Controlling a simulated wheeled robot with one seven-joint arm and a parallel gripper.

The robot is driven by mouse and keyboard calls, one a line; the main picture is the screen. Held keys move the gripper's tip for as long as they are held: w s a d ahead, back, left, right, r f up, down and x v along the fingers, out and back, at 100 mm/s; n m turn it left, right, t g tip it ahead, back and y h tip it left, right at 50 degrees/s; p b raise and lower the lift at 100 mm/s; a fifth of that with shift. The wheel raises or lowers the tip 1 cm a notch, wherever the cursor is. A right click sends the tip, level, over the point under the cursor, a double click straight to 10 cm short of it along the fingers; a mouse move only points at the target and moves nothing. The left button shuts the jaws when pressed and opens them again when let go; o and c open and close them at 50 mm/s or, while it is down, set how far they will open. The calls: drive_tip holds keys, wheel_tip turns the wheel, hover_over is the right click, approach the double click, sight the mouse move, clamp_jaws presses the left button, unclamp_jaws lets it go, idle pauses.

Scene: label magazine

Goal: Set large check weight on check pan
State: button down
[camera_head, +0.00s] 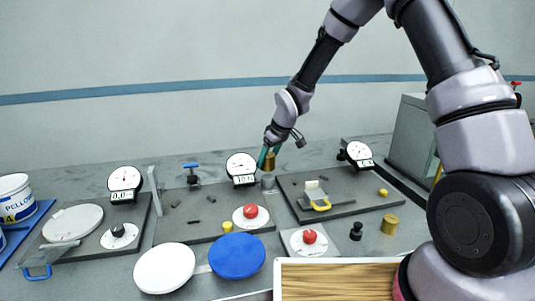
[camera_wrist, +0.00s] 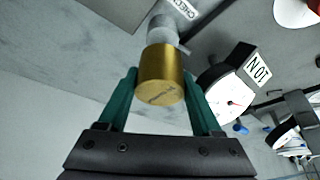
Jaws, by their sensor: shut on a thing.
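My gripper (camera_head: 267,158) is above the back middle of the bench, its teal fingers shut on a brass-coloured cylinder weight (camera_wrist: 162,75). The weight also shows in the head view (camera_head: 270,162). A small grey round stand (camera_head: 268,182) is just below the weight; in the wrist view its grey top (camera_wrist: 163,30) shows beyond the weight, near a label that begins "CHEC". I cannot tell whether weight and stand touch. Another brass cylinder (camera_head: 390,224) stands at the right of the bench.
A dial gauge (camera_head: 241,168) stands close to the left of my gripper, and another dial (camera_head: 359,154) to the right. Dark plates with red-knobbed pans (camera_head: 250,214), a blue disc (camera_head: 237,256), a white disc (camera_head: 165,268) and a black weight (camera_head: 356,231) occupy the front.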

sight(268, 167)
drive_tip(key=shift+f, duration=1.65)
drive_tip(key=shift+f, duration=0.15)
drive_tip(key=shift+c, duration=1.7)
unclamp_jaws()
